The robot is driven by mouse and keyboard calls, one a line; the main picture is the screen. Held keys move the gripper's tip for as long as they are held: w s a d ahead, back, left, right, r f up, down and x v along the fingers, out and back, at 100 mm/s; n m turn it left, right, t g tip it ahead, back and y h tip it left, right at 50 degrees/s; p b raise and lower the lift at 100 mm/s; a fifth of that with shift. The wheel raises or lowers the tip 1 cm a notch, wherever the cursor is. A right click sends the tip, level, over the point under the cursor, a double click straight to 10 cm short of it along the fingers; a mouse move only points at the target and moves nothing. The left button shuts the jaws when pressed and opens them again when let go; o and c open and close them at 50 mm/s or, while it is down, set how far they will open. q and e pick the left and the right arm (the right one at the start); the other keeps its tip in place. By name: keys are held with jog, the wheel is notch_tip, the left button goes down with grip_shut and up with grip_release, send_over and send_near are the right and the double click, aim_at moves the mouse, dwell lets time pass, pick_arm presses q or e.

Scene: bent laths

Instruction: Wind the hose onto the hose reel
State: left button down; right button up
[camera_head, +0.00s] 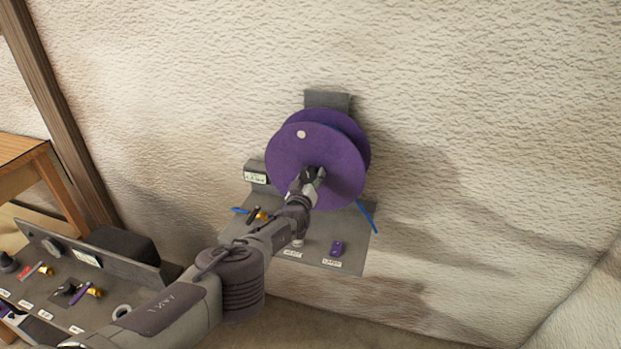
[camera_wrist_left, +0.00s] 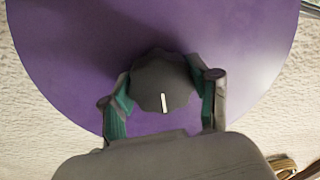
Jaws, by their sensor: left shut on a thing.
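The purple hose reel (camera_head: 340,165) is mounted on the wall, its two round discs facing me, with a pale round spot near the upper left of the front disc. It fills much of the left wrist view (camera_wrist_left: 60,60). My left gripper (camera_head: 310,178) is at the front disc, shut on a dark knob (camera_wrist_left: 162,82) with a white line on it. Its fingers hold the knob from both sides. The blue hose (camera_head: 367,215) shows as a short length hanging below the reel at the right; the rest is hidden. My right gripper is not in view.
A grey shelf (camera_head: 350,229) below the reel holds a purple part (camera_head: 337,248), labels and small fittings. At the lower left, a grey tray (camera_head: 55,290) holds several fittings beside a wooden table (camera_head: 22,150). The wall to the right is clear.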

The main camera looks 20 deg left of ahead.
pick_arm(q)
jog(key=shift+f+m, duration=0.1)
jog(key=shift+m, duration=0.5)
jog(key=shift+c, duration=1.3)
grip_release()
